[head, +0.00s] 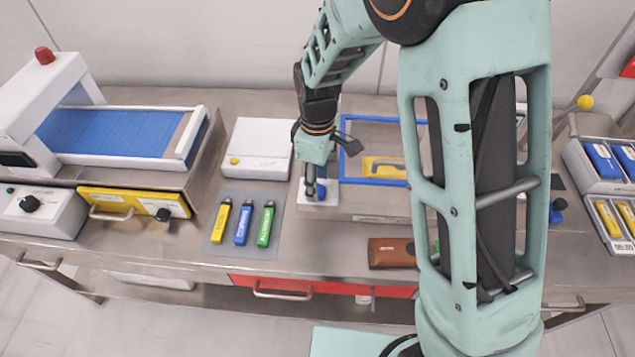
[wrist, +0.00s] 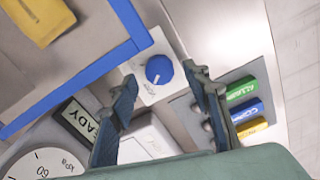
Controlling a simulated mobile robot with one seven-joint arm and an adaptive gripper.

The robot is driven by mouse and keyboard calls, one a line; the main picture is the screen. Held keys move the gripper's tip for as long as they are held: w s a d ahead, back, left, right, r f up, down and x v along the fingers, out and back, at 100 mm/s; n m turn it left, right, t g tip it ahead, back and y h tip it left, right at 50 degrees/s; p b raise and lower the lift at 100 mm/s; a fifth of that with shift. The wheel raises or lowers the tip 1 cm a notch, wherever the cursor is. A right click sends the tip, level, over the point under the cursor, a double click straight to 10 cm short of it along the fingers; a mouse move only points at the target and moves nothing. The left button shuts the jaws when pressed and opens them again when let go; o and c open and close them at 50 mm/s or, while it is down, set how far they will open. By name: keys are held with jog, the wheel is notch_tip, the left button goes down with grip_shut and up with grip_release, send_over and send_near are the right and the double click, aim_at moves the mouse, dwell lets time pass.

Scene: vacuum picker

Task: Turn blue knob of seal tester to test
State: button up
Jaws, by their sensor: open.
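The blue knob (wrist: 159,69) sits on a small white plate (wrist: 148,93) beside the seal tester's blue frame (wrist: 75,88). Its white pointer line shows, but the plate's markings are too small to read. My gripper (wrist: 160,80) is open, with one finger on each side of the knob in the wrist view; I cannot tell whether they touch it. In the head view my gripper (head: 313,190) points down over the white plate (head: 318,211) and mostly hides the knob.
A yellow block with a grey handle (head: 383,166) lies inside the blue frame. Yellow, blue and green tools (head: 243,224) lie on a grey mat left of my gripper. A white box (head: 257,144) stands behind them. A brown case (head: 391,253) lies near the front edge.

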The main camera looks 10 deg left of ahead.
jog(key=shift+f, duration=0.85)
jog(key=shift+c, duration=0.2)
jog(key=c, duration=1.1)
